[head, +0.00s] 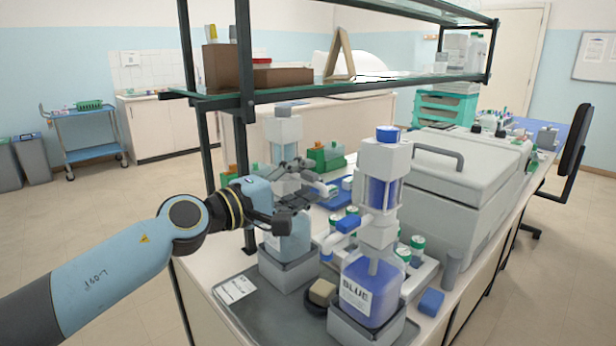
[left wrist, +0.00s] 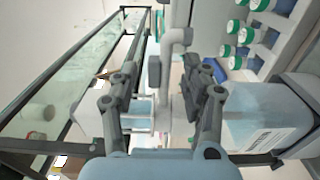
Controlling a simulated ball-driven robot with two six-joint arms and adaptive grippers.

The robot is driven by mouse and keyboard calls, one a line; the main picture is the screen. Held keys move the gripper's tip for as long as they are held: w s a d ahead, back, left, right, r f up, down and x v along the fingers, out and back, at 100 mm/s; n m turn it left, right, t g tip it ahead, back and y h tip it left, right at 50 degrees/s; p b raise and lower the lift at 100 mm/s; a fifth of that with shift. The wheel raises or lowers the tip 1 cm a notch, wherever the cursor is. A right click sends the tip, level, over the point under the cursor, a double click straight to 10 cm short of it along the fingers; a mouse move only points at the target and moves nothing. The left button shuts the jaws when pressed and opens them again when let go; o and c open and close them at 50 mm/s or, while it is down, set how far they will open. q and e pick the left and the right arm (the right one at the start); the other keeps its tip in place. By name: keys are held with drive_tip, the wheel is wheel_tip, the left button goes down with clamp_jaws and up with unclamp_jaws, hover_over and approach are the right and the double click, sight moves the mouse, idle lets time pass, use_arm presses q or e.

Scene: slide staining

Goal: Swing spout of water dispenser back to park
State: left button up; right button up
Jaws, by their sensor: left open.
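The water dispenser stands behind the blue-stain dispenser in the head view, with a pale bottle (head: 290,243) on a grey base and a white pump top (head: 284,130). Its labelled bottle (left wrist: 262,118) is at the right of the left wrist view. A white spout (left wrist: 177,42) extends toward the top of that view. My left gripper (head: 302,180) is at the dispenser's neck, partly hiding it. In the left wrist view the open fingers (left wrist: 174,78) lie on either side of the spout; contact cannot be told. My right gripper is out of view.
The blue-stain dispenser (head: 370,285), marked BLUE, stands close in front. Green-capped jars (left wrist: 246,35) stand in a rack beside the spout. A glass shelf (head: 350,86) on dark posts is above and behind. A large grey machine (head: 455,195) fills the bench's right.

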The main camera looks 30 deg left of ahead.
use_arm(q)
drive_tip(key=shift+w+d, duration=0.25)
drive_tip(key=shift+w, duration=0.45)
clamp_jaws()
